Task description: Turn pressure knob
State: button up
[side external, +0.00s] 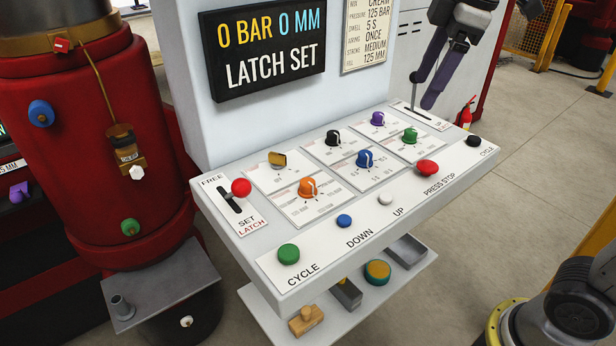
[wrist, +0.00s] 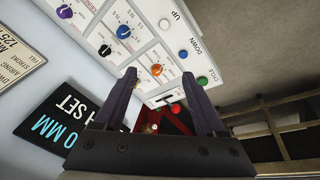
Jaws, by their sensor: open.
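Several dial knobs stand on the white sloping panel: yellow (side external: 278,159), orange (side external: 307,188), black (side external: 333,138), blue (side external: 365,158), purple (side external: 377,118) and green (side external: 410,135). Their printed labels are too small to read, so I cannot tell which is pressure. My gripper (side external: 428,90) is above the panel's far right end, apart from the knobs, and empty. In the wrist view my gripper (wrist: 159,74) is open. Beyond its fingers are the orange knob (wrist: 157,70), blue knob (wrist: 124,31) and black knob (wrist: 104,50).
The display (side external: 264,50) reads "0 BAR 0 MM, LATCH SET". A card (side external: 368,30) lists pressure 125 bar. A red-balled lever (side external: 241,187) stands at the panel's left. Green (side external: 288,253), blue (side external: 344,221), white (side external: 385,198), red (side external: 427,167) and black (side external: 473,140) buttons line the front.

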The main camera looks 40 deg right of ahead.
jog(key=w+a+n+g, duration=0.1)
jog(key=w+a+n, duration=0.15)
jog(key=w, duration=0.45)
jog(key=g, duration=0.2)
send_over(308, 181)
notch_tip(308, 181, down, 11)
jog(key=shift+n, duration=0.45)
notch_tip(308, 181, down, 14)
jog(key=shift+r, duration=0.1)
jog(key=shift+s, duration=0.1)
grip_shut()
